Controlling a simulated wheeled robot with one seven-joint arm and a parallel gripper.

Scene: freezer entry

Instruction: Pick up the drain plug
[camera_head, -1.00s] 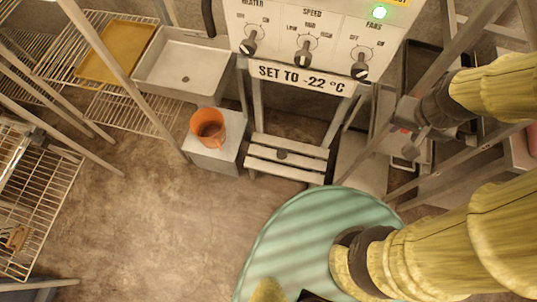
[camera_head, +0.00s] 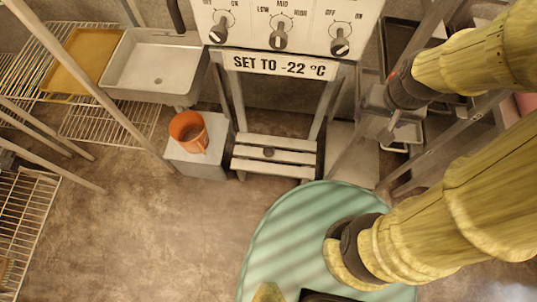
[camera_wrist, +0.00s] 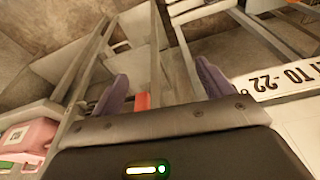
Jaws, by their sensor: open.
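A small dark round thing, which looks like the drain plug (camera_head: 269,152), lies on the slatted step stool (camera_head: 272,168) below the control panel. It is too small to tell for sure. My gripper (camera_head: 376,127) is at the right in the head view, to the right of the stool and apart from it. Its two dark purple fingers (camera_wrist: 165,85) stand wide apart and empty in the wrist view. I do not make out the plug in the wrist view.
A sink (camera_head: 152,65) and wire racks (camera_head: 105,122) are further left. A pink box (camera_wrist: 28,138) shows in the wrist view.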

